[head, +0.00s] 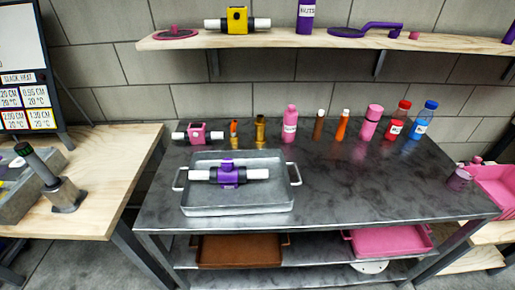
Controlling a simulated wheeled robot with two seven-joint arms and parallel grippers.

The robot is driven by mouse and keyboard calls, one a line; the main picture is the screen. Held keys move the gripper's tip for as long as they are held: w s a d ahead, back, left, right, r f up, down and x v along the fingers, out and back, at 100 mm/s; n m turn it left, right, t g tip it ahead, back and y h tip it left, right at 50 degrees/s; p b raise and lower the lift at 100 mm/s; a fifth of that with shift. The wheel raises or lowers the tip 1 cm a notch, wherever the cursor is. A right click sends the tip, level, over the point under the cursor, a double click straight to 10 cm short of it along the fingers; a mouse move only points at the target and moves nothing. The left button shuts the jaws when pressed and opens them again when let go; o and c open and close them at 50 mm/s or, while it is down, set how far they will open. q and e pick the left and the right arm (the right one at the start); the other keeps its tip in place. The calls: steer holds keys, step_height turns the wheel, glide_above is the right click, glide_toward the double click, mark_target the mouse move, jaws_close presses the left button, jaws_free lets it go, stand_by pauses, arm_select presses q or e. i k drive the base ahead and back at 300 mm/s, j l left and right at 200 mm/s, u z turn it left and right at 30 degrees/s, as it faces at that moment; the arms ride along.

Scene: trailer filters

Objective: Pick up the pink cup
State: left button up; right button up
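A pink, lidded cup-like cylinder (370,125) stands upright at the back of the grey metal table, right of centre. A smaller, mauve-pink cup-shaped container (459,180) with a pale mark stands near the table's right edge. A pink bottle (290,124) with a label stands at the back middle. I cannot tell for certain which of these is the pink cup. Neither of my grippers shows in the head view.
A grey metal tray (238,207) on the table (360,195) holds a purple valve-like part (229,174). Several bottles line the back, including orange (342,127) and blue (424,118). A shelf (300,40) hangs above. The table's front right is clear.

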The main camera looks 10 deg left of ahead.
mark_target(465, 173)
steer(key=l+z, duration=0.1)
steer(key=z, duration=1.2)
